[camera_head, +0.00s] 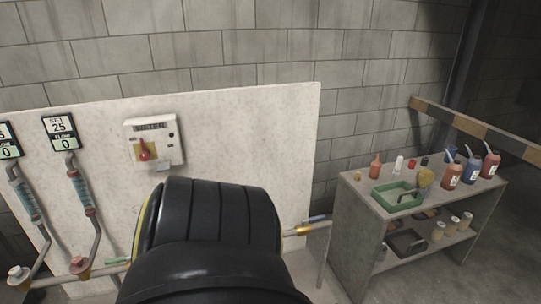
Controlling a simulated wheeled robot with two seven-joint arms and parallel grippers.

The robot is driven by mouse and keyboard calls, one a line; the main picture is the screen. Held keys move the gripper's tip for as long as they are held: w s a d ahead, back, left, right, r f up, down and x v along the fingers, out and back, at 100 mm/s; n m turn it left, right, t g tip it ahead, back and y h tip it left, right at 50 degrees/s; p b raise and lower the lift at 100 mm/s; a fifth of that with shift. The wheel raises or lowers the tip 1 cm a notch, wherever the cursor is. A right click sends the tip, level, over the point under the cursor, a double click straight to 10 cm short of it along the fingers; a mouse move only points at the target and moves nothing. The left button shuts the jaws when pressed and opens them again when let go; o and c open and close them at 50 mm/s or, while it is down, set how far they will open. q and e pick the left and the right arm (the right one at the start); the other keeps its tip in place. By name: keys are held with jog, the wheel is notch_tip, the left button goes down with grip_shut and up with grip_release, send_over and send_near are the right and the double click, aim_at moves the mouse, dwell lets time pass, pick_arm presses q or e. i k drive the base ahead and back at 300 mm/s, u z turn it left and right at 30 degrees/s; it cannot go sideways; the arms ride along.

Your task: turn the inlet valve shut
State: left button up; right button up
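A brass valve (300,230) with a blue lever (315,219) sits on the pipe at the right end of the white panel. The lever looks roughly in line with the pipe. A green lever (116,260) shows on the same low pipe further left. No label tells which one is the inlet valve. A large black part, likely a link of my own arm, fills the lower middle and hides the pipe between them. Neither of my grippers is in view.
The white panel (230,120) holds a control box with a red switch (144,149) and flow tubes (80,185) with displays reading 0. A grey shelf unit (352,235) at right carries bottles and a green tray (385,191). A striped barrier (470,125) stands behind it.

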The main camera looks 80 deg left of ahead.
aim_at(313, 219)
jog(key=u, duration=2.05)
